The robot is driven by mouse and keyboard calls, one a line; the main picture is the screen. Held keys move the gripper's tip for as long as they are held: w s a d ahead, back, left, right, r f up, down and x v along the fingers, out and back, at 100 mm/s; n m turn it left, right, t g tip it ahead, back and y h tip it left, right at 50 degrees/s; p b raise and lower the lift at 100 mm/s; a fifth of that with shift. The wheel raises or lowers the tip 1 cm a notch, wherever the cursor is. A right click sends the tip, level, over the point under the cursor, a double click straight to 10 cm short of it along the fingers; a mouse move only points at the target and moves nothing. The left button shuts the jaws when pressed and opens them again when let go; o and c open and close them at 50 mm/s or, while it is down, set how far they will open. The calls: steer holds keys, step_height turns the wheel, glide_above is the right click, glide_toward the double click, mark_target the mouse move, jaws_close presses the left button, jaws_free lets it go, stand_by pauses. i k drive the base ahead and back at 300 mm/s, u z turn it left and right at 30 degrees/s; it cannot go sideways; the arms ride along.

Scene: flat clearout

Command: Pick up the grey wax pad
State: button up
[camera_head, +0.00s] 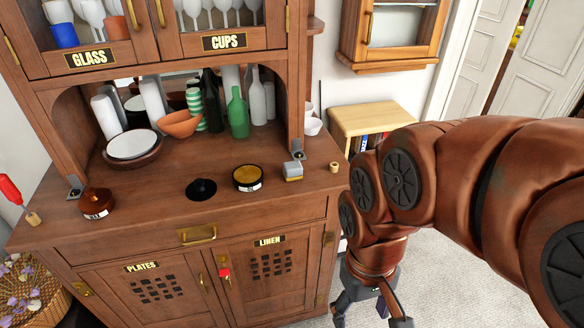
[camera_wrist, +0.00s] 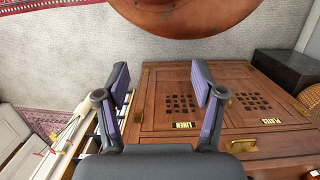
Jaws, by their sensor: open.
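A small block with a grey top and a pale yellowish lower part, which looks like the grey wax pad (camera_head: 292,171), sits on the cabinet's counter near its right front corner in the head view. It does not show in the wrist view. My gripper (camera_head: 372,316) is low at the right of the cabinet, below counter height and apart from the pad. In the wrist view my gripper (camera_wrist: 160,88) has its two fingers spread with nothing between them, in front of the lower cabinet doors.
Bottles and bowls stand behind. A small wooden shelf (camera_head: 372,117) stands to the right.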

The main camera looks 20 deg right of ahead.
mark_target(293, 170)
steer(key=u, duration=0.25)
steer(key=k, duration=0.45)
steer(key=u, duration=1)
steer(key=i, duration=1)
steer(key=z, duration=0.6)
